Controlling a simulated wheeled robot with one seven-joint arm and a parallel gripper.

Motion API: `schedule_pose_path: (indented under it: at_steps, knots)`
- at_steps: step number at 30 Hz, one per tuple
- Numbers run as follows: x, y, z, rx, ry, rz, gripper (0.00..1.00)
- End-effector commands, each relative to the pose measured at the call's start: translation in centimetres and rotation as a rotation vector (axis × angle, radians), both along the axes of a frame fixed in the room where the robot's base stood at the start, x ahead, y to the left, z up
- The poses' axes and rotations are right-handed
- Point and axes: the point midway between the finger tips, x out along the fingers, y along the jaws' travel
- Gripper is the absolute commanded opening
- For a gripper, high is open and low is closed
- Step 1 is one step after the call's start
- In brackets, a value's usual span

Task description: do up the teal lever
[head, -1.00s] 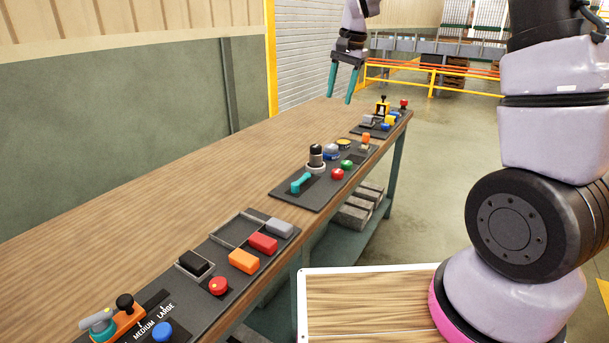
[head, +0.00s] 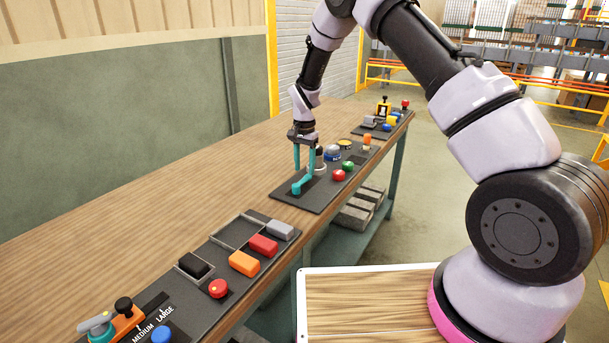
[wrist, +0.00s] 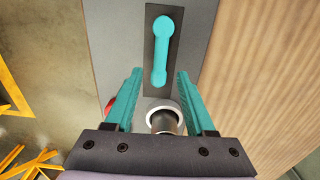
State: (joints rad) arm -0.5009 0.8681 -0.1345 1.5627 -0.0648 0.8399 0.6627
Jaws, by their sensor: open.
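The teal lever (head: 301,185) lies on a dark plate on the middle panel of the bench in the head view. In the wrist view the teal lever (wrist: 160,50) lies lengthwise on its dark strip, ahead of the fingertips. My gripper (head: 304,176) points down over the panel, close by the lever. The head view does not show clearly whether a finger touches the lever.
A black knob on a white ring (wrist: 163,116) sits between the finger bases in the wrist view. Red (head: 339,175) and green (head: 348,165) buttons are right of the lever. The near panel holds red (head: 263,244) and orange (head: 244,262) blocks. The wooden bench top (head: 190,190) to the left is clear.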

Motion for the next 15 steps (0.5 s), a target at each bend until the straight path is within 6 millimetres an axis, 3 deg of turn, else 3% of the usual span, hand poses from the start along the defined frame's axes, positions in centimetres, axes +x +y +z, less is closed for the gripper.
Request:
schedule_pose_path:
  at_steps: [6,15]
  knots:
    - [0.0,0.0,-2.8,0.0,0.002,-0.001,0.55]
    - [0.0,0.0,-3.5,0.001,-0.001,0.0,0.55]
